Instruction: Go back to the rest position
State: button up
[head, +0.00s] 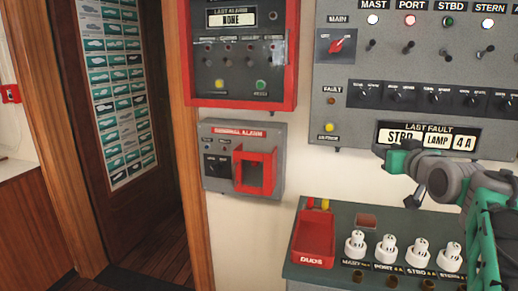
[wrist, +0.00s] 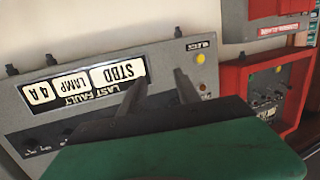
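My gripper (head: 398,176) is at the right in the head view, in front of the lower edge of the grey lamp panel (head: 340,112) and above the console with the white plugs. In the wrist view, which looks upside down, the two dark fingers of my gripper (wrist: 160,80) stand apart with nothing between them.
A green-grey console (head: 300,273) below holds a red DUDS bin (head: 313,240) and several white plugs (head: 390,250). A red-framed alarm panel (head: 238,60) and general alarm box (head: 215,160) are on the wall. A doorway and floor (head: 160,252) lie left.

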jog(key=s+a+f+g+p, duration=0.4)
jog(key=s+a+f+g, duration=0.45)
jog(key=a+f, duration=0.6)
jog(key=s+a+f+g+p, duration=0.1)
jog(key=s+a+f+g, duration=0.1)
jog(key=s+f, duration=0.3)
jog(key=s+a+f+g+p, duration=0.1)
jog(key=s+f, duration=0.5)
jog(key=s, duration=0.7)
jog(key=shift+a+f+g+p, duration=0.15)
jog(key=shift+a+g+p, duration=0.25)
jog(key=shift+a+g, duration=0.5)
jog(key=shift+s, duration=0.1)
